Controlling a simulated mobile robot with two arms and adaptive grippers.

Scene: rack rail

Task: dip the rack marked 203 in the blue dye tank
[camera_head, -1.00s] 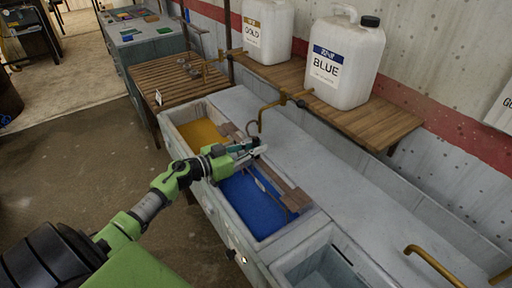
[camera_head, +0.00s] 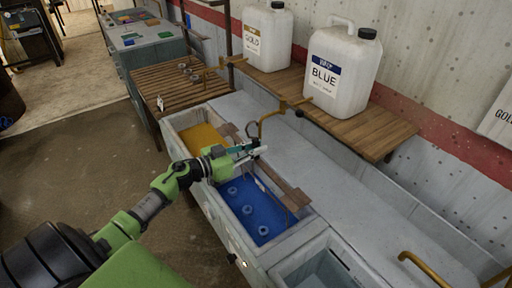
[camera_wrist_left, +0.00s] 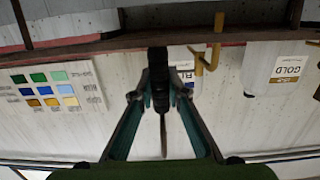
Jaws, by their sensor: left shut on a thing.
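The blue dye tank (camera_head: 246,226) is a sunken basin of blue liquid in the grey counter. Several round pieces (camera_head: 247,210) show in a line at its dye surface. They look like part of a rack, mostly hidden below. My left gripper (camera_head: 254,150) is over the tank's far left end, shut on a dark upright handle (camera_wrist_left: 158,80) in the wrist view. A thin hook (camera_head: 251,129) stands above the jaws in the head view. I cannot read 203 anywhere. My right gripper is out of view.
The gold dye tank (camera_head: 196,137) adjoins the blue one. Jugs labelled BLUE (camera_head: 341,68) and GOLD (camera_head: 266,37) stand on a shelf behind brass taps. A slatted bench (camera_head: 176,85) with a white tag is at back left.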

